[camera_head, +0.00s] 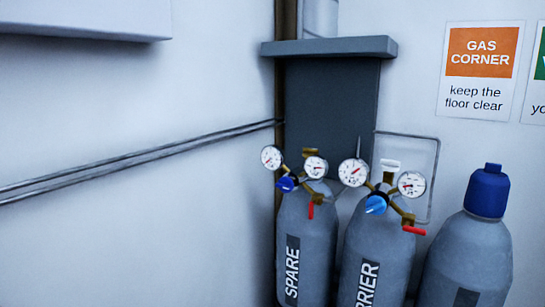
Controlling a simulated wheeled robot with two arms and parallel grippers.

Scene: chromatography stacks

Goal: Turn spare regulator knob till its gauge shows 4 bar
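The spare gas cylinder (307,232) is grey, labelled SPARE, and stands in the corner. Its regulator has a dark blue knob (286,184) at the front left. A round white gauge (271,158) sits to the upper left of that knob, and a second gauge (315,167) to its right. Both have red needles, but the scale numbers are too small to read. A red lever hangs below the right gauge. Neither of my grippers shows in the head view.
A CARRIER cylinder (376,245) with a lighter blue knob (376,204) and two gauges stands close on the right. Beyond it is a blue-capped cylinder (468,250). A dark panel with a grey ledge (330,47) is behind. Wall pipes (130,160) run left.

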